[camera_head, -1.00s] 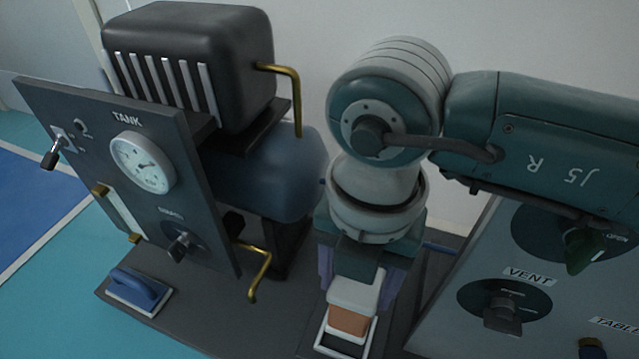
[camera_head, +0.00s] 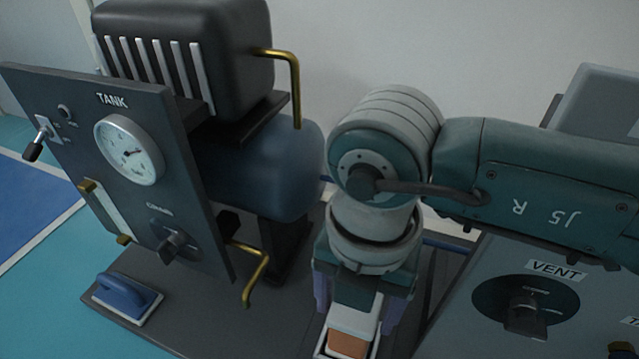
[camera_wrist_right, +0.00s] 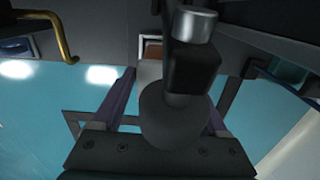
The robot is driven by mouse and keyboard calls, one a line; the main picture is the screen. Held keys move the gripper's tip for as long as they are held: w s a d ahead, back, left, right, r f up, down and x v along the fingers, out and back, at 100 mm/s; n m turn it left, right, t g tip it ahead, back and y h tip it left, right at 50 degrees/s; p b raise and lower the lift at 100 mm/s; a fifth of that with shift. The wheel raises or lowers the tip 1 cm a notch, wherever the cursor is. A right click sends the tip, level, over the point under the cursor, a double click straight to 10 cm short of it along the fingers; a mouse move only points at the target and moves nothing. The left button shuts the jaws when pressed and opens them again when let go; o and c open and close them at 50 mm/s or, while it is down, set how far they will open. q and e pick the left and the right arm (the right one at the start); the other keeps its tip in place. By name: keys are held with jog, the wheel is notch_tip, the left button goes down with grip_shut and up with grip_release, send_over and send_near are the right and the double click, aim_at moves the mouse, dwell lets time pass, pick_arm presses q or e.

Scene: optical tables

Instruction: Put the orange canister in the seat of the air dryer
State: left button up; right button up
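An orange-brown patch (camera_wrist_right: 152,45) shows in the right wrist view, ahead of the fingers. My right gripper (camera_wrist_right: 168,100) points down with its purple fingers wide apart. A dark rounded piece with a silver cap blocks part of that view, so I cannot see fully between the fingers. I cannot tell which part is the dryer's seat. My left gripper is out of view.
A TANK panel (camera_head: 185,215) with a gauge stands at left, with a black ribbed box (camera_head: 190,60), a dark blue tank (camera_head: 265,170) and brass pipes behind it. A blue-handled block (camera_head: 128,294) lies at its foot. A VENT panel (camera_head: 480,270) stands at right.

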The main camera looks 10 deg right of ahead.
jog(key=shift+o, duration=1.1)
notch_tip(320, 180, up, 12)
jog(key=p, duration=0.9)
jog(key=shift+r+p, duration=0.2)
jog(key=shift+p, duration=0.1)
